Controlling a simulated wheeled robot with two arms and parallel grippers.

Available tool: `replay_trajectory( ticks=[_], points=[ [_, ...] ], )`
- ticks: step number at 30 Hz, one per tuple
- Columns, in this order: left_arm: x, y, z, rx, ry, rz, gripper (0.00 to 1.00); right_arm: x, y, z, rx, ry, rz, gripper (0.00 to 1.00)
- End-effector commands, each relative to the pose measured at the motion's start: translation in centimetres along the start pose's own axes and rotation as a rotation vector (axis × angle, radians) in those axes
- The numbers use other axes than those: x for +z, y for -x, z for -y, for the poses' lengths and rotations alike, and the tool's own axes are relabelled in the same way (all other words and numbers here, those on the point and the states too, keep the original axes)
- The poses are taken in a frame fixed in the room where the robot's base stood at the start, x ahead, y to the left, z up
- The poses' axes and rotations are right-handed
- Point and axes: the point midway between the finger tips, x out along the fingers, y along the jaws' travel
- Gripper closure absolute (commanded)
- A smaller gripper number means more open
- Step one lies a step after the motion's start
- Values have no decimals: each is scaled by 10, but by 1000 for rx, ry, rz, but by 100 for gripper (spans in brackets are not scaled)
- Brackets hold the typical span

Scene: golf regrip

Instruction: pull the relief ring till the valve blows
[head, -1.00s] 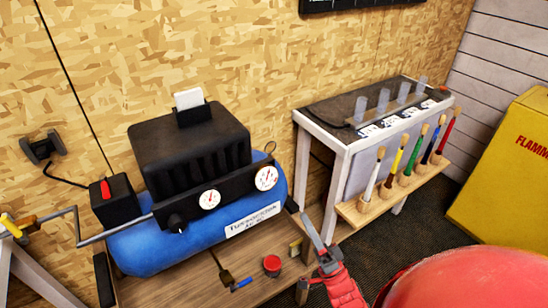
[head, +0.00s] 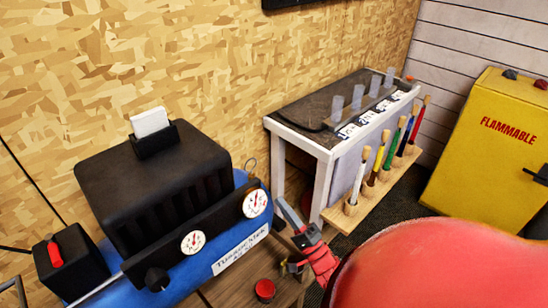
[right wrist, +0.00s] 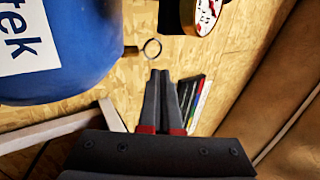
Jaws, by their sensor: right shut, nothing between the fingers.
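The relief ring (head: 250,164) is a small thin metal loop at the right end of the blue compressor tank (head: 226,262). In the right wrist view the ring (right wrist: 152,49) hangs off a short brass stub on the tank (right wrist: 60,50). My right gripper (head: 283,204) is right of the tank's end, below the ring in the picture. In the right wrist view its fingers (right wrist: 160,73) are together and empty, with the tips just short of the ring and apart from it. My left gripper is not in view.
A gauge (head: 255,203) sits close to the ring, with another gauge (head: 192,242) to its left. A red knob (head: 265,289) is on the bench below. A side table (head: 322,150) with a brush rack (head: 385,190) stands right. A yellow flammables cabinet (head: 490,150) is farther right.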

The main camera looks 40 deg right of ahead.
Motion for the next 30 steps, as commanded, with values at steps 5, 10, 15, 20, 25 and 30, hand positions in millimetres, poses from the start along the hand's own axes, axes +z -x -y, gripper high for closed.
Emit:
replay_trajectory(
  ticks=[5, 10, 15, 20, 25, 30],
  points=[
    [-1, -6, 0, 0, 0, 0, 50, 0, -39, 3, -6, 1, 2, 100],
    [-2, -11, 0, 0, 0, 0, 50, 0, -75, 3, -4, 1, 2, 100],
    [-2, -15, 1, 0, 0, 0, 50, 1, -103, 3, -5, 1, 3, 100],
    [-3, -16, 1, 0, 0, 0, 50, 1, -117, 2, -3, 0, 2, 100],
    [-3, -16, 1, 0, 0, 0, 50, 1, -121, 1, -2, 1, 2, 100],
    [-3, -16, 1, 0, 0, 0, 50, 1, -120, 1, -2, 0, 2, 100]
  ],
)
